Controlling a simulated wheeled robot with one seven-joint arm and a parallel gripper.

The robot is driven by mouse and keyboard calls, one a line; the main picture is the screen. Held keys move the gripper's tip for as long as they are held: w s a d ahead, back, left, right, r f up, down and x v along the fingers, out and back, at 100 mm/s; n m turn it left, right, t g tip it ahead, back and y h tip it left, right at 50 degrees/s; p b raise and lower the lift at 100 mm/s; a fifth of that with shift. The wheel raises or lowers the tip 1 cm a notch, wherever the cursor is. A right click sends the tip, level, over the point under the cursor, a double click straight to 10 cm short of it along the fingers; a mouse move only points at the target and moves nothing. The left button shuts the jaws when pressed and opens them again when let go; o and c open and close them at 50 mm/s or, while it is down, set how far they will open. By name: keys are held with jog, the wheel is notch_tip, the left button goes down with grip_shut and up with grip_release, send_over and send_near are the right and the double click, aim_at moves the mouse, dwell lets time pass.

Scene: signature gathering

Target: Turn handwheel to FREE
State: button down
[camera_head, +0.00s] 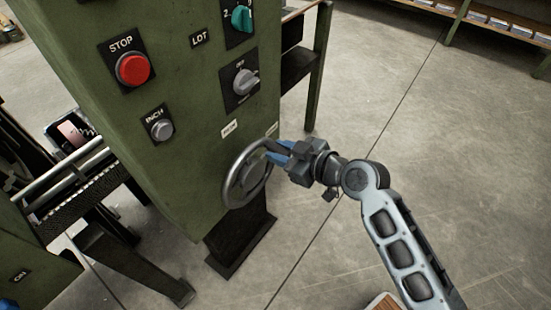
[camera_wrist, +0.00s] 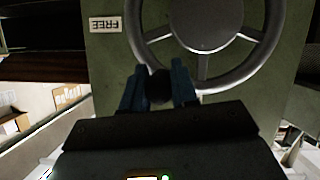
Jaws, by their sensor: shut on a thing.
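The grey metal handwheel (camera_head: 230,187) is on the lower front of the green machine cabinet. In the wrist view the handwheel (camera_wrist: 215,84) shows its rim, spokes and round hub. My gripper (camera_head: 272,152) comes from the right, its blue fingers at the wheel's upper right rim. In the wrist view my gripper (camera_wrist: 158,86) has its two blue fingers on either side of a dark round knob (camera_wrist: 159,88) at the rim, shut on it. A FREE label (camera_wrist: 105,25) is left of the wheel in the wrist view. Two small labels sit above the wheel in the head view.
The cabinet (camera_head: 190,130) carries a red STOP button (camera_head: 132,69), a grey INCH button (camera_head: 161,129), a grey selector (camera_head: 244,82) and a teal knob (camera_head: 241,18). A roller conveyor (camera_head: 85,190) stands at left. Concrete floor (camera_head: 440,120) at right is open.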

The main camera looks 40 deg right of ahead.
jog(key=shift+w+d+f+m+y+b, duration=0.2)
jog(key=shift+d+f+m+y+b, duration=0.1)
jog(key=shift+d+f+m+b, duration=0.15)
jog(key=shift+w+d+f+m+y+b, duration=0.15)
jog(key=shift+d+f+m+y+b, duration=0.2)
jog(key=shift+d+m, duration=0.2)
jog(key=shift+w+d+f+m+g+y+b, duration=0.15)
jog(key=shift+d+f+m+y+b, duration=0.15)
jog(key=shift+f+m+y+b, duration=0.5)
jog(key=shift+w+d+f+m+g+y+b, duration=0.15)
jog(key=shift+d+f+m+y+b, duration=0.3)
jog(key=shift+f+m, duration=0.6)
jog(key=shift+w+d+f+m+g+y+b, duration=0.1)
jog(key=shift+d+f+m+g+y+b, duration=0.1)
jog(key=shift+f+m+y+b, duration=0.55)
jog(key=shift+f, duration=0.2)
jog(key=c, duration=0.9)
grip_release()
jog(key=shift+s, duration=0.1)
jog(key=shift+s, duration=0.1)
